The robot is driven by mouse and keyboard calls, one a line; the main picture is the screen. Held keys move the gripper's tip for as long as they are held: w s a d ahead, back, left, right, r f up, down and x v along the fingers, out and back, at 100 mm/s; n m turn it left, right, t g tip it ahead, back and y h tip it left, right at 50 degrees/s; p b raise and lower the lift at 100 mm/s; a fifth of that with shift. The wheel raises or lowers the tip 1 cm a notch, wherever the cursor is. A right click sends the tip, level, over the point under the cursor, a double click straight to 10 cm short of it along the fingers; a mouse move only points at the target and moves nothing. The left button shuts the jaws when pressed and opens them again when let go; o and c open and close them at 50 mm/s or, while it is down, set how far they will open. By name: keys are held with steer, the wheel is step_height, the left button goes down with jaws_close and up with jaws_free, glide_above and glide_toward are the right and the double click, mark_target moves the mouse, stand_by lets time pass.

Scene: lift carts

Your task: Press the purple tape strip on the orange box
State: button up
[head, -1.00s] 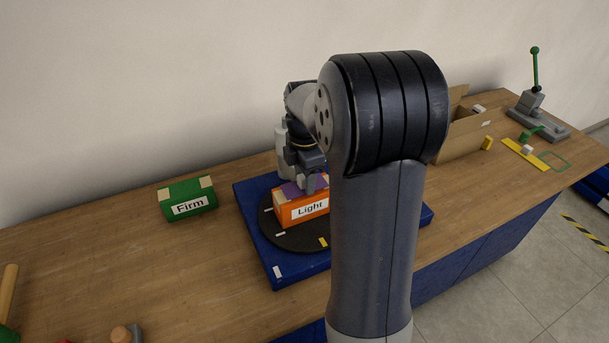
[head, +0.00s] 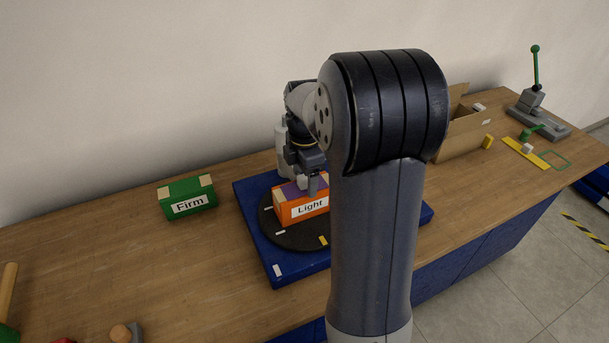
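The orange box (head: 283,213) with the label "Light" sits on a round black turntable (head: 277,235) on a blue base (head: 252,232). The purple tape strip (head: 290,191) lies on the box's top, between tan patches, and is partly covered by my gripper. My gripper (head: 307,188) points down over the box top, its fingertips at or just above the strip's right part. I cannot tell whether it touches or whether the fingers are open. My arm hides the right side of the turntable.
A green box (head: 187,198) labelled "Firm" stands to the left on the wooden bench (head: 130,240). An open cardboard box (head: 462,138) stands at the right, with a yellow strip (head: 525,152) and a green-handled press (head: 533,100) beyond. Tools lie at the bottom left.

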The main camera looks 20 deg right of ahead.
step_height(320, 180, up, 11)
steer(key=shift+f, duration=0.1)
stand_by(0.6)
steer(key=shift+f, duration=0.1)
step_height(320, 180, down, 11)
steer(key=shift+r, duration=0.35)
stand_by(0.5)
